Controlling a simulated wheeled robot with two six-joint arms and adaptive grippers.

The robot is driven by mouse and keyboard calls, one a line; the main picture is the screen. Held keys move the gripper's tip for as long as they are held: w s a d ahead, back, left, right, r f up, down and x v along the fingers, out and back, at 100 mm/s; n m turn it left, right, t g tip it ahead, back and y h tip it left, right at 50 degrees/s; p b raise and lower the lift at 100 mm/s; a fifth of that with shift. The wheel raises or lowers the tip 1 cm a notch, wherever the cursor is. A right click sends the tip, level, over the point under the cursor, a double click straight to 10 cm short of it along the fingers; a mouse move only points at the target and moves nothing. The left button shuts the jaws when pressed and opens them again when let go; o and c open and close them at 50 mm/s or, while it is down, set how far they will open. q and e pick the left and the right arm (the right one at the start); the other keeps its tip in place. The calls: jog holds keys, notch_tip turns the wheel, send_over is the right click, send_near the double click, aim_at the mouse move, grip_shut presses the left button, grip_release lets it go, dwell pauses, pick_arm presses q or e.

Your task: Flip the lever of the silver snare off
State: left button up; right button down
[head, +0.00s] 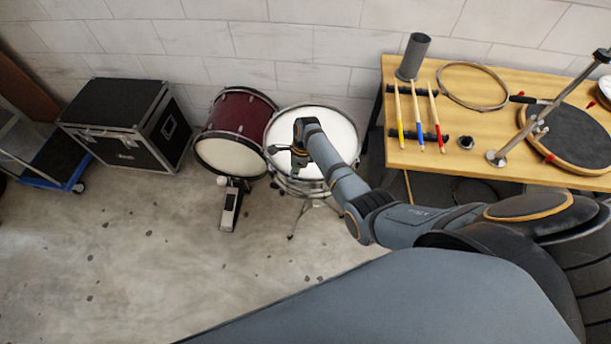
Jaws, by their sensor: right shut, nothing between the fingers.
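The silver snare (338,122) stands on a stand at the centre, white head up. My right arm reaches over it from the right. My right gripper (272,149) is shut and empty, at the left rim of the snare. I cannot tell whether it touches the drum. The lever of the snare cannot be made out; the gripper and wrist cover that side. My left gripper is not in view.
A red bass drum (240,110) with a pedal (231,208) stands close left of the snare. A black case (126,125) is further left. A wooden bench (440,163) with drumsticks, a grey cup (413,56) and a practice pad (572,135) is at right. The floor in front is clear.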

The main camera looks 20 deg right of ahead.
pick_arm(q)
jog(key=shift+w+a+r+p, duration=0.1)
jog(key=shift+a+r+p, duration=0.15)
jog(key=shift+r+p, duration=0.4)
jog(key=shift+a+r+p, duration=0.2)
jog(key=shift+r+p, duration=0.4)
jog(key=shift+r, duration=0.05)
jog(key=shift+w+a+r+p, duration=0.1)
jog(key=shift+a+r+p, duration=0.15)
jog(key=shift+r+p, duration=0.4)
pick_arm(e)
jog(key=w+a+v, duration=0.1)
jog(key=v, duration=1.1)
jog(key=shift+w+a+r, duration=0.2)
jog(key=shift+a+r, duration=0.15)
jog(key=shift+r, duration=0.15)
